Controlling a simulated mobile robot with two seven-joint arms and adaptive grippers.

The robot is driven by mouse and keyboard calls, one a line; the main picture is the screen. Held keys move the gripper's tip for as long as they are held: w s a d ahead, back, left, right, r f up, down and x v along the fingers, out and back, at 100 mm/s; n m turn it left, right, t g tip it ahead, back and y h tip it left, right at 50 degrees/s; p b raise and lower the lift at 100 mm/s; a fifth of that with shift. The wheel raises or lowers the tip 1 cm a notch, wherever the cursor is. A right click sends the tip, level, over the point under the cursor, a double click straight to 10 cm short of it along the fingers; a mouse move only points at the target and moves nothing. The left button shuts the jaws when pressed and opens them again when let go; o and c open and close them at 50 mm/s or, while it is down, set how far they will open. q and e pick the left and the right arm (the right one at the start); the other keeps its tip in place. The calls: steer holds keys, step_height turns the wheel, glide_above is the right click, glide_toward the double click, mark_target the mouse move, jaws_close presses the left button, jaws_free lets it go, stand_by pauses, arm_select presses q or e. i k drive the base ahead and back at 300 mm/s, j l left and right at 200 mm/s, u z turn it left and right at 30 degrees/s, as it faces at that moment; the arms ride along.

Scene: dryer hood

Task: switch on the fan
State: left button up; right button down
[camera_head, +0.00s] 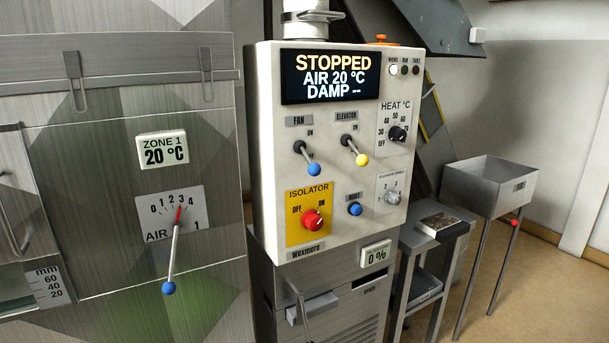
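The control panel (345,235) is a white box in the middle of the head view. Its FAN switch (314,169) is a metal lever with a blue ball tip, and the lever points down, away from the ON mark above it. The display (330,77) reads STOPPED, AIR 20 °C, DAMP. The red ISOLATOR knob (313,220) sits on a yellow plate between OFF and ON; I cannot tell its setting for sure. Neither of my grippers is in view.
The yellow-tipped ELEVATOR lever (361,159) is right beside the FAN lever and also points down. HEAT knob (397,133) and blue button (355,209) share the panel. A long blue-tipped AIR lever (171,255) hangs at left. A small table (428,236) and metal bin (490,183) stand right.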

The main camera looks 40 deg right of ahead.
mark_target(314, 169)
steer(key=z, duration=1.15)
